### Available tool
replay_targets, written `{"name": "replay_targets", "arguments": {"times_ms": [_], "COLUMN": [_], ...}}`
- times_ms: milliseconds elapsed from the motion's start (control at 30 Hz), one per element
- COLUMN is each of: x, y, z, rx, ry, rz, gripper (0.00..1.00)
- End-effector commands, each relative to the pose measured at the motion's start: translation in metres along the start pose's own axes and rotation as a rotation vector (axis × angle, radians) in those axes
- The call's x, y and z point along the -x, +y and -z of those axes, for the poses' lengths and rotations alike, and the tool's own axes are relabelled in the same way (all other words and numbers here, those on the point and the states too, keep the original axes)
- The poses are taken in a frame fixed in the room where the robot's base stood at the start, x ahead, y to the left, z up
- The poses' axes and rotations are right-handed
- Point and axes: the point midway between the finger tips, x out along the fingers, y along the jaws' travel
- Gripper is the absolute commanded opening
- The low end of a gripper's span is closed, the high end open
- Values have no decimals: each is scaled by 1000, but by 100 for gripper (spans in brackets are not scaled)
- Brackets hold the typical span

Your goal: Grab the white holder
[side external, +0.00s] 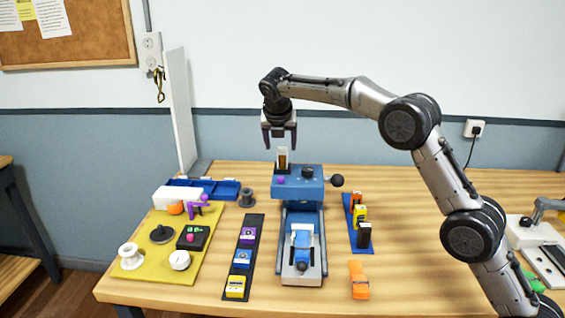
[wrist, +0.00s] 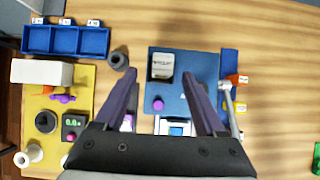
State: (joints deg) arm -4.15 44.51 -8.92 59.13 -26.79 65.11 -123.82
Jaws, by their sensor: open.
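My gripper (side external: 280,143) points down just above the holder. Its two purple-grey fingers are open and nothing is between them.
A purple knob (wrist: 157,103) sits close to the holder. A black ball handle (side external: 337,180) sticks out at the machine's right. Coloured holders stand on a blue rack (side external: 350,225) at right and a black strip (side external: 258,222) at left. A yellow mat (side external: 150,272) bears several items.

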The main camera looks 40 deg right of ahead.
Motion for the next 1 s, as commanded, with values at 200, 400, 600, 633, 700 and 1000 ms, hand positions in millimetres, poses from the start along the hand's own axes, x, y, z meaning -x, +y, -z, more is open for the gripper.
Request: {"name": "replay_targets", "arguments": {"times_ms": [200, 400, 600, 633, 700, 1000], "x": [-11, -35, -58, -59, -60, -59], "y": [-1, -4, -4, -4, -4, -4], "z": [0, 1, 0, 0, 0, 1], "rx": [-1, 0, -1, -1, -1, -1], "ry": [0, 2, 0, -1, -1, -1], "rz": [1, 2, 0, 0, -1, -1], "gripper": [72, 72, 72, 72, 72, 40]}}
